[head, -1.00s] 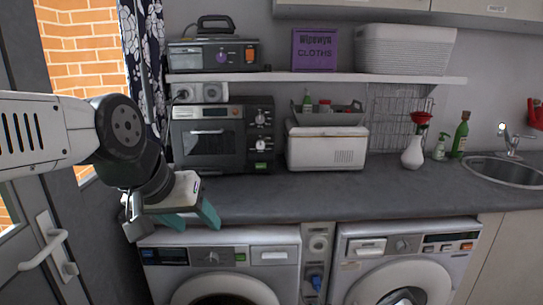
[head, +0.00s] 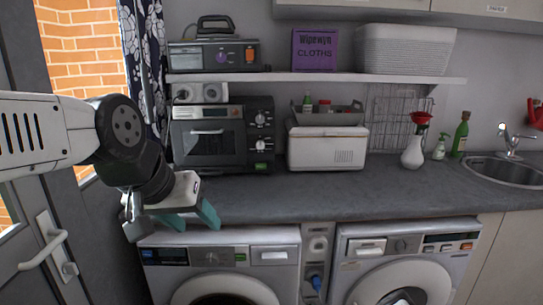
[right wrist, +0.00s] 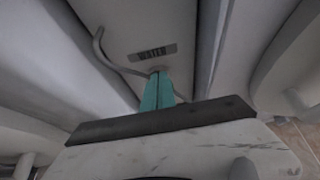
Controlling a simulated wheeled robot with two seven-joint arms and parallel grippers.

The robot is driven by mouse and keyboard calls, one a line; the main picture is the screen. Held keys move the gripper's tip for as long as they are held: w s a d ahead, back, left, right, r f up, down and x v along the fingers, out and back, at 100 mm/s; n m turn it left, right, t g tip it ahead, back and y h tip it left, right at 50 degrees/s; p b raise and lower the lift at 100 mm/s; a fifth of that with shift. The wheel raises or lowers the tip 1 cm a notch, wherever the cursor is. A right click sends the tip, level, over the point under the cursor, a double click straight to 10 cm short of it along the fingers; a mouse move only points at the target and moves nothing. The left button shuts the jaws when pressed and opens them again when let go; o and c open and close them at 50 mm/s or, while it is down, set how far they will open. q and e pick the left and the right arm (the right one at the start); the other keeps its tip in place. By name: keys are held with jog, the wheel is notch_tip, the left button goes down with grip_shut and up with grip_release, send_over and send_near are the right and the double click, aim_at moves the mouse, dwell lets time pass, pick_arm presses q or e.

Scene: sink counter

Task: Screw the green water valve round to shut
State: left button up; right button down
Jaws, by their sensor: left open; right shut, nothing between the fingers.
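I cannot make out a green valve in either view. The right wrist view shows a pale panel with a WATER label (right wrist: 152,53). My right gripper (right wrist: 158,76) has its teal fingers together just below that label, with nothing seen between them. Whatever lies behind its fingertips is hidden. My left gripper (head: 191,218) is open and empty, over the counter's front edge above the left machine.
Washing machines stand left (head: 213,257) and right (head: 403,245) of the narrow panel. The counter (head: 300,197) above has a clear front strip, with an oven (head: 207,140) and a white box (head: 327,148) behind. A grey hose (right wrist: 98,45) curves beside the label.

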jog(key=shift+a, duration=0.5)
jog(key=shift+r, duration=0.1)
dwell(0.3)
jog(key=s, duration=0.6)
jog(key=shift+r, duration=0.25)
jog(key=shift+s, duration=0.1)
jog(key=w+d, duration=0.1)
jog(key=w, duration=0.5)
jog(key=shift+d+r, duration=0.2)
dwell(0.6)
jog(key=shift+w+a+f, duration=0.1)
jog(key=shift+f, duration=0.5)
dwell(0.9)
